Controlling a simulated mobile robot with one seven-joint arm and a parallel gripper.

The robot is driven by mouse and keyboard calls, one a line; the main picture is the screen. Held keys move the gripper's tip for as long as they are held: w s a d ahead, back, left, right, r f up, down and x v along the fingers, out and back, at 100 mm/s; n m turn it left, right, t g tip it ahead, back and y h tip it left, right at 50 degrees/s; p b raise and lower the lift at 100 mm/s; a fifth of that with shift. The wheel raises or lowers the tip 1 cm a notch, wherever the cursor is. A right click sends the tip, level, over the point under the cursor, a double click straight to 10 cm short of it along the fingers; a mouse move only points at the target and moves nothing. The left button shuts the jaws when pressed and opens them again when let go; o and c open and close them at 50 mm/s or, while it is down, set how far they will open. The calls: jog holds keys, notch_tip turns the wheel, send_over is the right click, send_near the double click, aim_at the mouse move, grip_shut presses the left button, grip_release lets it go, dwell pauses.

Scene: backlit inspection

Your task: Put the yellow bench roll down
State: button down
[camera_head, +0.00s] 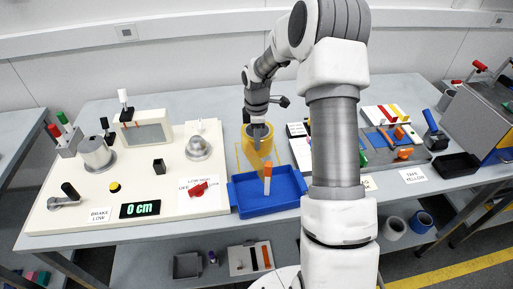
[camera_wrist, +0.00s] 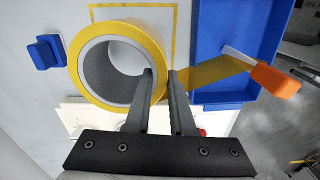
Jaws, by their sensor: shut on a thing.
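The yellow bench roll (camera_head: 267,135) is a thick yellow ring with a grey core, behind the blue tray in the head view. In the wrist view the roll (camera_wrist: 84,75) shows its open end. My gripper (camera_wrist: 160,72) is shut on the roll's wall, one finger inside the core and the other outside. In the head view my gripper (camera_head: 257,143) points down at the roll. A thin yellow outline (camera_head: 237,158) is marked on the bench around and in front of the roll. I cannot tell whether the roll's underside touches the bench.
A cream panel (camera_head: 170,170) with a knob and dome stands left. A blue block (camera_wrist: 46,52) is beside the roll. Coloured parts (camera_head: 395,130) lie right.

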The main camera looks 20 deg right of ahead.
jog(key=shift+w+f, duration=0.1)
jog(key=shift+f, duration=1.85)
jog(key=shift+f, duration=0.1)
jog(key=shift+f, duration=0.15)
jog(key=c, duration=0.8)
grip_release()
jog(key=shift+o, duration=0.2)
